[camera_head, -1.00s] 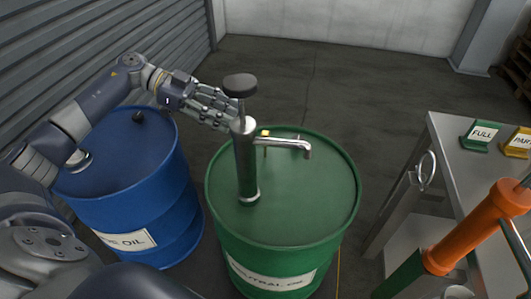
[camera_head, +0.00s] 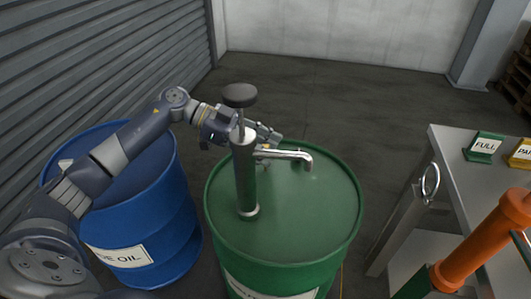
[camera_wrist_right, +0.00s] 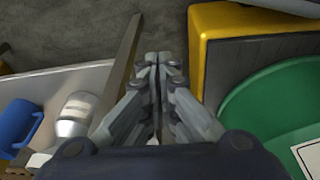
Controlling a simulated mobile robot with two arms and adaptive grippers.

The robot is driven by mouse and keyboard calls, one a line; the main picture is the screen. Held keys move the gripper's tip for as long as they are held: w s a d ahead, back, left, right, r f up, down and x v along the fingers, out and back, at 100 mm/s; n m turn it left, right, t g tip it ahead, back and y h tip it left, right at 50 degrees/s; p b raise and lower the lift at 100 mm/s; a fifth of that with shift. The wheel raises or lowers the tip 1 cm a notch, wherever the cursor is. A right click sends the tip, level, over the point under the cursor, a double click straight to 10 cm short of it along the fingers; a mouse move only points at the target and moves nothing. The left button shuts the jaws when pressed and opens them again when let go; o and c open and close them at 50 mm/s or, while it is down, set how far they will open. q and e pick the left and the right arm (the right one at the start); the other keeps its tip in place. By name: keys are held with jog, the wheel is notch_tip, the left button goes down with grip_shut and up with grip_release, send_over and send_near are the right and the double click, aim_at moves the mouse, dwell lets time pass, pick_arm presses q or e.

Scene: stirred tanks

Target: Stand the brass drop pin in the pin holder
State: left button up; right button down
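My left gripper (camera_head: 274,136) is just behind the spout of the hand pump (camera_head: 245,175) on the green drum (camera_head: 300,210). Its fingers are small and partly hidden by the pump, so I cannot tell how far they are open. The brass drop pin is not clearly visible; the small yellow-topped piece seen earlier behind the spout is now covered by the gripper and spout. I cannot make out the pin holder. My right gripper (camera_wrist_right: 158,62) has its fingertips together with nothing visible between them.
A blue drum (camera_head: 165,225) stands left, under my left arm. A grey bench (camera_head: 460,175) at the right carries a green FULL sign (camera_head: 485,147) and a yellow sign (camera_head: 521,152). An orange cylinder (camera_head: 485,240) is in front. The right wrist view shows a blue mug (camera_wrist_right: 18,124).

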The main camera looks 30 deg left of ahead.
pick_arm(q)
grip_shut()
dwell(0.3)
